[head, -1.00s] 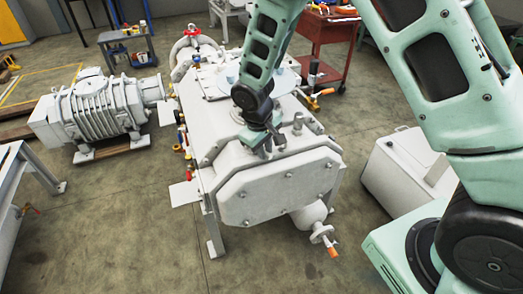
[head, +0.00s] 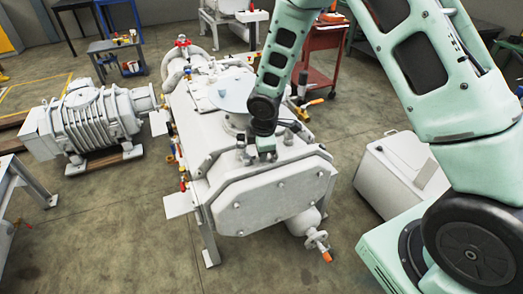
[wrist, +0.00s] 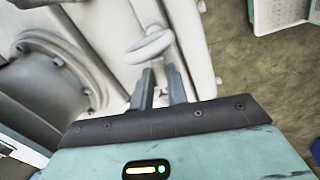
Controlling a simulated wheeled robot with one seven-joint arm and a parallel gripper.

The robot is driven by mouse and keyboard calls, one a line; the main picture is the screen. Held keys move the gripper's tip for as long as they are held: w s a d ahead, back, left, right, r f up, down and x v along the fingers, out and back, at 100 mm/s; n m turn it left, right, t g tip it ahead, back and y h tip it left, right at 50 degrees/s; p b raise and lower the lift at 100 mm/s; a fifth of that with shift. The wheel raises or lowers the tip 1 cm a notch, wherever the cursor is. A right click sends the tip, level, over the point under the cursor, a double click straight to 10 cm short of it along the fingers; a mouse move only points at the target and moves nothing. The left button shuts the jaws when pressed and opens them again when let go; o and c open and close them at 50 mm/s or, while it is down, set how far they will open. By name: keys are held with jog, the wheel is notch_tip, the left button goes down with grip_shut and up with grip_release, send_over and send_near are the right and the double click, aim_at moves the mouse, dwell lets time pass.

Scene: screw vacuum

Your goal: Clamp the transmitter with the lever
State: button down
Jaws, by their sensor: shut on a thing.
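The large white vacuum machine (head: 265,205) stands in the middle of the head view. My gripper (wrist: 161,88) is over its top near the front end plate; in the head view its wrist covers the fingertips. In the wrist view the two dark fingers are close together, at a pale handle with a rounded end (wrist: 150,46), which looks like the lever. The fingers are shut on its lower part, though the contact is partly hidden. A round bolted flange (wrist: 50,72) is left of the fingers. I cannot clearly make out the transmitter.
A round pale lid (head: 231,97) lies on the machine's top behind my gripper. Valves with coloured handles line its sides. A ribbed pump (head: 90,122) stands to the left, a white box (head: 398,170) to the right and a red cart (head: 318,60) behind. Floor is clear in front.

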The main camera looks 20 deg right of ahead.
jog(key=shift+w+d+r+n+p, duration=0.1)
jog(key=shift+w+n+p, duration=0.2)
jog(key=shift+n, duration=0.3)
jog(key=shift+w+n+p, duration=0.2)
jog(key=shift+n+p, duration=0.2)
jog(key=shift+n, duration=0.2)
jog(key=c, duration=1.4)
grip_release()
jog(key=s+r, duration=0.1)
jog(key=r, duration=0.4)
jog(key=s+r, duration=0.1)
jog(key=r, duration=0.5)
jog(key=s+r, duration=0.1)
jog(key=r, duration=0.5)
jog(key=shift+s+p, duration=0.2)
jog(key=shift+p, duration=0.2)
